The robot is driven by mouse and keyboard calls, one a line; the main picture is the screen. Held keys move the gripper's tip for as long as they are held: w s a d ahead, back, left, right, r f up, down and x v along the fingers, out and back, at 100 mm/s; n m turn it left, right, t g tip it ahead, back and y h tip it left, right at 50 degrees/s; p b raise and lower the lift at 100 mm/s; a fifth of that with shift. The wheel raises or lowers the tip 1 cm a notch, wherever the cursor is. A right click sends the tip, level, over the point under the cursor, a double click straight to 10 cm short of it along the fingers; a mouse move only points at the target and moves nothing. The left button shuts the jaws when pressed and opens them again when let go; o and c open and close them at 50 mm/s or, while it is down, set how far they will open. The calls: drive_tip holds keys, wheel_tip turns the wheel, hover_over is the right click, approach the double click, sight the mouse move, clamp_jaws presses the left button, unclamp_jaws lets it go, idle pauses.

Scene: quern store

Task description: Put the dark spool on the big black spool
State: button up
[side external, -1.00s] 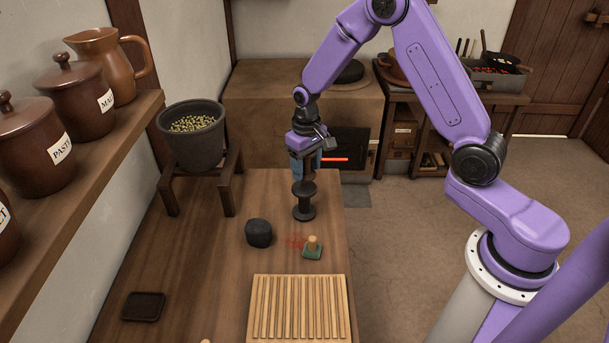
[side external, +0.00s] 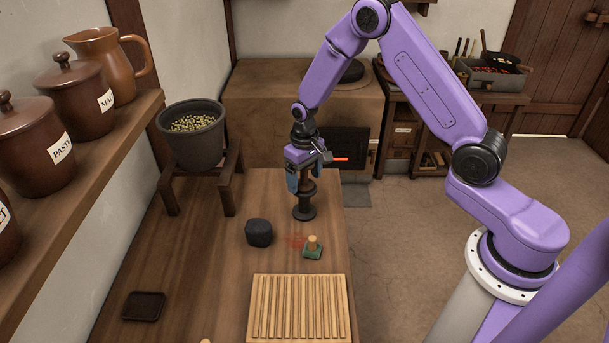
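The big black spool (side external: 304,212) stands upright near the right edge of the wooden table. The dark spool (side external: 306,187) sits upright on top of it, in line with it and seemingly touching. My gripper (side external: 305,182) points down over the stack. Its blue fingers are spread apart on either side of the dark spool, with a gap visible at the left finger. The gripper's body and fingers hide the dark spool's upper part.
A dark rounded lump (side external: 259,233) and a green-based stamp (side external: 312,249) lie near the stack. A slatted wooden rack (side external: 299,308) is in front, a small dark tray (side external: 143,306) at left. A grey pot (side external: 192,139) stands on a wooden stand behind left.

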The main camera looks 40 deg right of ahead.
wheel_tip(320, 180, up, 12)
drive_tip(key=shift+r, duration=0.2)
drive_tip(key=shift+s+a+r, duration=0.2)
drive_tip(key=shift+s+a, duration=0.1)
drive_tip(key=s+a+r+n, duration=0.3)
drive_tip(key=s+n, duration=0.1)
drive_tip(key=s, duration=0.7)
drive_tip(key=s+a+r+n, duration=0.3)
drive_tip(key=s+n, duration=0.2)
drive_tip(key=s, duration=0.7)
drive_tip(key=s+d+n, duration=0.3)
drive_tip(key=s, duration=0.7)
drive_tip(key=shift+d+n, duration=0.15)
drive_tip(key=shift+n, duration=0.15)
